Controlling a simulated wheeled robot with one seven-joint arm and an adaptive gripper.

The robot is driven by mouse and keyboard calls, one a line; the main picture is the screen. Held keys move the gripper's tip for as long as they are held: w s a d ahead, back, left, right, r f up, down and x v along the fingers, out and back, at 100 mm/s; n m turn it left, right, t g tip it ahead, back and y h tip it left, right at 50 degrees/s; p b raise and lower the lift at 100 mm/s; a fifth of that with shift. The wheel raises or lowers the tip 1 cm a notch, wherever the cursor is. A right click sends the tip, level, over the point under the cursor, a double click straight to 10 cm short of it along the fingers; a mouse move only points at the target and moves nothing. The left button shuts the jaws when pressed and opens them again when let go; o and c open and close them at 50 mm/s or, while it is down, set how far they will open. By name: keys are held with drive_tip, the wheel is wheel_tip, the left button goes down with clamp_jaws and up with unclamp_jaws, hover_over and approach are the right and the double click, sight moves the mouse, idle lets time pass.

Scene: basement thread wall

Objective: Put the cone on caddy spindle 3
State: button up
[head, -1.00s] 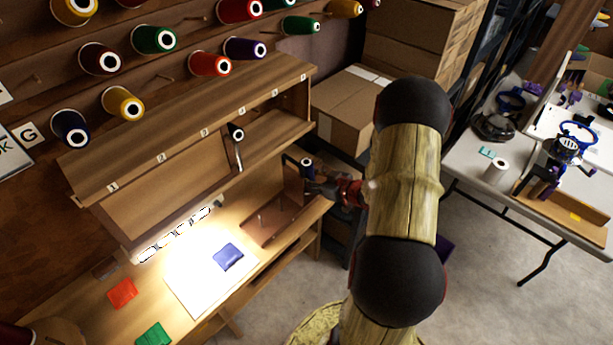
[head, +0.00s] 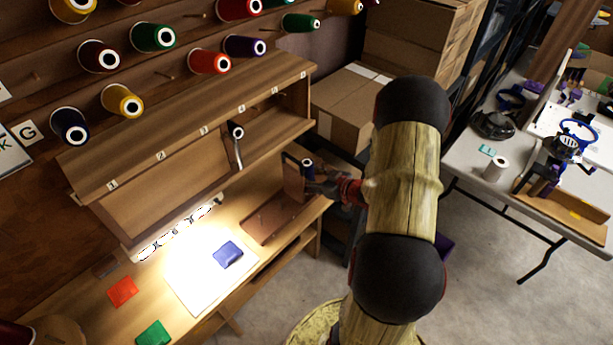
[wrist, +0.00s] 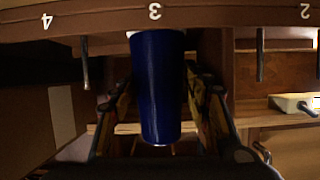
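The dark blue cone (wrist: 160,90) fills the middle of the wrist view, its pale end (wrist: 133,33) at the wooden edge marked 3. My gripper (wrist: 158,80) has a finger on each side of the cone and looks shut on it. The numbered caddy edge (wrist: 100,20) reads 4, 3, 2 upside down. Bare spindles show by 4 (wrist: 85,62) and by 2 (wrist: 260,55). Spindle 3 is hidden by the cone; I cannot tell whether the cone is around it.
A wooden shelf (head: 190,150) with numbered labels stands on the bench at left. A lit mat (head: 190,283) with a blue square (head: 228,254) lies below. Coloured cones hang on the wall. Cardboard boxes (head: 352,110) stand behind, and a white table (head: 470,180) is at right.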

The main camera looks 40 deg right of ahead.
drive_tip(key=o, duration=0.3)
drive_tip(key=v, duration=1.2)
